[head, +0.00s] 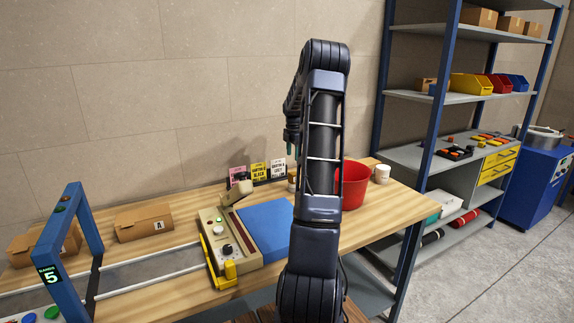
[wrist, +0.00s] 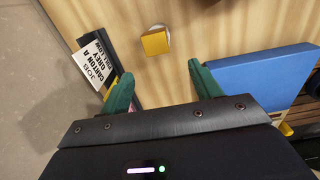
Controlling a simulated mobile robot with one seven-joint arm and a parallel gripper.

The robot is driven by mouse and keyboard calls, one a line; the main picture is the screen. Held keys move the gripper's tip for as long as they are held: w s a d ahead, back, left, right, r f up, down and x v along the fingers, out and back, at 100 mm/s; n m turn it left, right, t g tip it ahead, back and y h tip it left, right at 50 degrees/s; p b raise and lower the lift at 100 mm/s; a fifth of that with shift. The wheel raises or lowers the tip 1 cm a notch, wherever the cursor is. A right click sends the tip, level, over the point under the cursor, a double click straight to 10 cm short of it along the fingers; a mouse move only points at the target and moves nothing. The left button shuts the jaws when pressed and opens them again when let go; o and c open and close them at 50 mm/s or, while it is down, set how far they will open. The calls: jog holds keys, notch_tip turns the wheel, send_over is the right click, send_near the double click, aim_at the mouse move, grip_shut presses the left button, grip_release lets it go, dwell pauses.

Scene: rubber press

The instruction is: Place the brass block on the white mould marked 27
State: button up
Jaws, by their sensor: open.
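A gold-yellow block (wrist: 155,42), seemingly the brass block, shows in the wrist view on the wooden table, ahead of my fingertips and apart from them. A pale edge shows beside it; I cannot tell what it is. A small orange and white thing (head: 292,179) beside the cards in the head view may be the same block, partly behind my arm. My gripper (wrist: 160,70) has its two green fingers spread with nothing between them. In the head view my gripper (head: 291,138) hangs above the table's back part. No number 27 is readable in either view.
Label cards (head: 261,171) stand at the table's back; they also show in the wrist view (wrist: 94,62). A blue pad (head: 266,228) adjoins a beige press panel (head: 228,238). A red bucket (head: 353,184) and white mug (head: 382,174) stand right. A blue frame (head: 72,250) stands left.

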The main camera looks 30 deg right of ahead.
jog(key=s+a+r+m+t+h, duration=0.1)
jog(key=s+a+r+m, duration=0.3)
jog(key=s+a+r, duration=0.45)
jog(key=s+a+r+m+t, duration=0.1)
jog(key=s+a+r+m, duration=0.45)
jog(key=s+a, duration=0.65)
jog(key=s+a+m+t, duration=0.1)
jog(key=s+a+m, duration=0.1)
jog(key=s, duration=0.5)
jog(key=s+a+f+m, duration=0.1)
jog(key=s+a+m, duration=0.2)
jog(key=s+a, duration=0.2)
jog(key=s+a+f+m+t+y, duration=0.1)
jog(key=s+a+m, duration=0.2)
jog(key=s, duration=0.6)
jog(key=shift+s+a+f+t, duration=0.15)
jog(key=shift+s+a+t, duration=0.15)
jog(key=shift+a, duration=0.35)
